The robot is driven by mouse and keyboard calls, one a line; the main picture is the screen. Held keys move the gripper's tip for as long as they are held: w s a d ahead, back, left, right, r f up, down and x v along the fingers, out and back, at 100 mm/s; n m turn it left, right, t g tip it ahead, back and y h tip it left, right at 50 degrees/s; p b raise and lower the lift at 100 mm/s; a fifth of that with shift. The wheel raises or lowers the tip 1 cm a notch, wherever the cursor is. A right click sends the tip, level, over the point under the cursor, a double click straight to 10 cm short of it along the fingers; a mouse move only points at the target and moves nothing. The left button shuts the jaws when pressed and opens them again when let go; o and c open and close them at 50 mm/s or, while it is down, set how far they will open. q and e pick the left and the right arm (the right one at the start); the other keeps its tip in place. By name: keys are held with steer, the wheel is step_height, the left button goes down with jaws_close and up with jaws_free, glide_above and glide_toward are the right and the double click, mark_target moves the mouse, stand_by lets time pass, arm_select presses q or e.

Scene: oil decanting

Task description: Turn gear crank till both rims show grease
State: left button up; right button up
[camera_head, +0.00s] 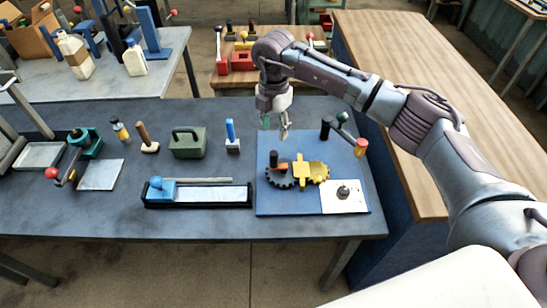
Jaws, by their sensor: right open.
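A blue board (268,205) lies at the right end of the dark table. On it a black gear (279,178) with an orange-brown peg stands beside a yellow gear (318,172), and a yellow block (299,170) sits between them. An arm with a black grip, a green knob (342,117) and a red-orange end (360,147) shows at the board's back right; it looks like a crank. My right gripper (276,125) is open and empty above the board's back left edge, left of that arm. Grease on the rims cannot be made out. My left gripper is out of view.
A white plate with a dark knob (343,192) lies at the board's front right. A blue-handled tool (231,135), a green box (187,143) and a black tray (198,202) stand to the left. A wooden bench (420,60) lies under my right arm.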

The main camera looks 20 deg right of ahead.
mark_target(273, 153)
step_height(273, 153, down, 13)
steer(key=p, duration=0.3)
steer(key=shift+p, duration=0.3)
steer(key=shift+c, duration=0.3)
steer(key=shift+a, duration=0.1)
jaws_close()
